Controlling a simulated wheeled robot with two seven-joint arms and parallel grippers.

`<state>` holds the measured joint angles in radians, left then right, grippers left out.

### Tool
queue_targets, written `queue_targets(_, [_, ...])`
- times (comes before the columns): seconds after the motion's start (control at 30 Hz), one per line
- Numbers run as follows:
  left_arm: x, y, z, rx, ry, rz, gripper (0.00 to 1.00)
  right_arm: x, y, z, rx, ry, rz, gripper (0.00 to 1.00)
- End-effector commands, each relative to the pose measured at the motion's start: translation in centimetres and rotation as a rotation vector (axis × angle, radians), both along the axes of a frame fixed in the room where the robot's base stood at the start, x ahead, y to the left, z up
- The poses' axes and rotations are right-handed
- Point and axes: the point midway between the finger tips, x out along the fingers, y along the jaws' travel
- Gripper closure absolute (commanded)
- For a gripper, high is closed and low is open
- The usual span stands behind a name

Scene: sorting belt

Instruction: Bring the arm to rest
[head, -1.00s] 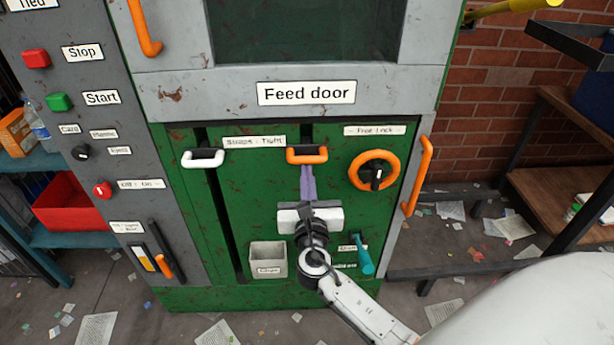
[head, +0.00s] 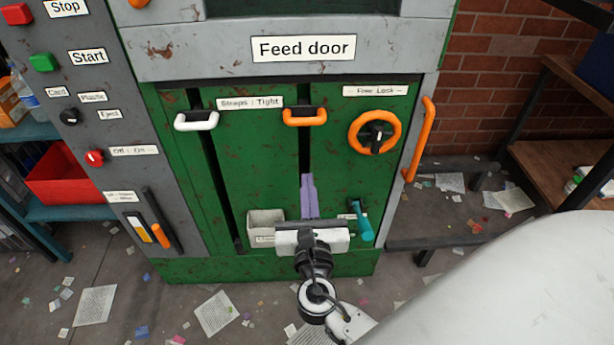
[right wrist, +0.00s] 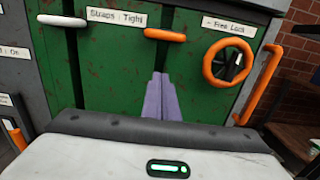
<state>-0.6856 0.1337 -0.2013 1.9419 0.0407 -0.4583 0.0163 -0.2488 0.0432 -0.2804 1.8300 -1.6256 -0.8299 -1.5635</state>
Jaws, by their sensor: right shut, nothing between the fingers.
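My right gripper (head: 309,196) shows in the head view in front of the green machine panel (head: 250,140), below the orange strap handle. Its purple fingers are together with nothing between them, and they also show in the right wrist view (right wrist: 161,97). The fingers point up toward the panel and look apart from the orange handle (head: 304,116). My right arm comes in from the bottom right. My left gripper is not in the frames.
The panel carries a white handle (head: 196,121), an orange wheel (head: 375,132), a teal lever (head: 362,224) and a small grey bin (head: 265,224). An orange bar handle (head: 419,139) is at the right edge. A red bin (head: 66,177) stands left. Paper scraps litter the floor.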

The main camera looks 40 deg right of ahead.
Motion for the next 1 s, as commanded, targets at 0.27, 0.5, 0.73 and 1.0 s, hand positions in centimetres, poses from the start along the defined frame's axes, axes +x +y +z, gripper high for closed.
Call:
queue_targets(0.27, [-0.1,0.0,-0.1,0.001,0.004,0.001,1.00,-0.1,0.0,0.0,0.001,0.001,0.000,1.00])
queue_targets(0.5, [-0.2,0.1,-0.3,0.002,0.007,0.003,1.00,0.0,0.0,-0.1,0.001,0.000,0.000,1.00])
queue_targets(0.73, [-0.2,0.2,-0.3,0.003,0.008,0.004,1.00,-1.6,0.4,-5.1,0.339,0.003,0.023,1.00])
queue_targets(1.0, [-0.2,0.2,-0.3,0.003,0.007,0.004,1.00,-8.9,5.0,-17.3,1.490,-0.069,-0.186,1.00])
